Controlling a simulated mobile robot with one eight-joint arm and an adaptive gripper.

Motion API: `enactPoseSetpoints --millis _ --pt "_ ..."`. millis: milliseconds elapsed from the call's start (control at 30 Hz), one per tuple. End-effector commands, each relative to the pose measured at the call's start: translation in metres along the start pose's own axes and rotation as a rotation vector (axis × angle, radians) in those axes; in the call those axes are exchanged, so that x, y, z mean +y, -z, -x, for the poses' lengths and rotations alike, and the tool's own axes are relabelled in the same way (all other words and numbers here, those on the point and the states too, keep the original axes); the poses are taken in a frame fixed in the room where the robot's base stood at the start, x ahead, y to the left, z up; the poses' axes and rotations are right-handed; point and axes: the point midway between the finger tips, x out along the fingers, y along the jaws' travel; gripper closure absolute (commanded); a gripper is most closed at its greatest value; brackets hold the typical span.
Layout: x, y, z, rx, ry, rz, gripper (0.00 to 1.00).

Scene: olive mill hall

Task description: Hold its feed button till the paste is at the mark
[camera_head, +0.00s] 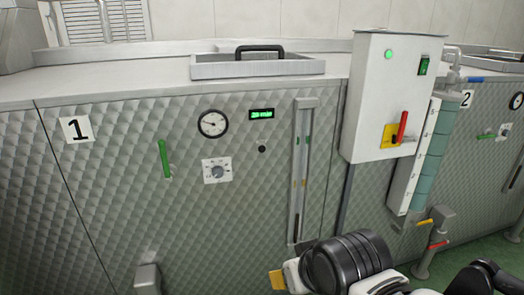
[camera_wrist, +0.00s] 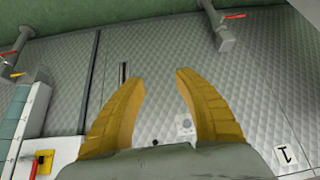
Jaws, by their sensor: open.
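The quilted steel front of machine 1 (camera_head: 110,200) carries a small round black button (camera_head: 262,149), which also shows in the wrist view (camera_wrist: 155,142). I cannot tell whether this is the feed button. To its right is a tall vertical gauge (camera_head: 300,170) with small green and orange marks; I cannot make out a paste level in it. My gripper (camera_head: 277,280) is low in front of the machine, below the gauge; only one yellow fingertip shows clearly. In the wrist view its two yellow fingers (camera_wrist: 160,80) are spread, with nothing between them and no contact seen.
A dial (camera_head: 213,123), green display (camera_head: 261,114), rotary knob (camera_head: 217,170) and green lever (camera_head: 164,159) surround the button. A white control box (camera_head: 387,95) with a red-handled yellow switch (camera_head: 397,133) juts out at right. Pipe valves (camera_head: 432,235) stand low right.

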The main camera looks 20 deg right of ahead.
Motion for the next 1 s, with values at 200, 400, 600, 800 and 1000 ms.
enactPoseSetpoints --millis 200,400,600,800,1000 --pt "0.0000 0.0000 0.0000 0.000 0.000 0.000 0.62" --pt "0.0000 0.0000 0.0000 0.000 0.000 0.000 1.00" --pt "0.0000 0.0000 0.0000 0.000 0.000 0.000 1.00" --pt "0.0000 0.0000 0.0000 0.000 0.000 0.000 1.00" --pt "0.0000 0.0000 0.0000 0.000 0.000 0.000 1.00"
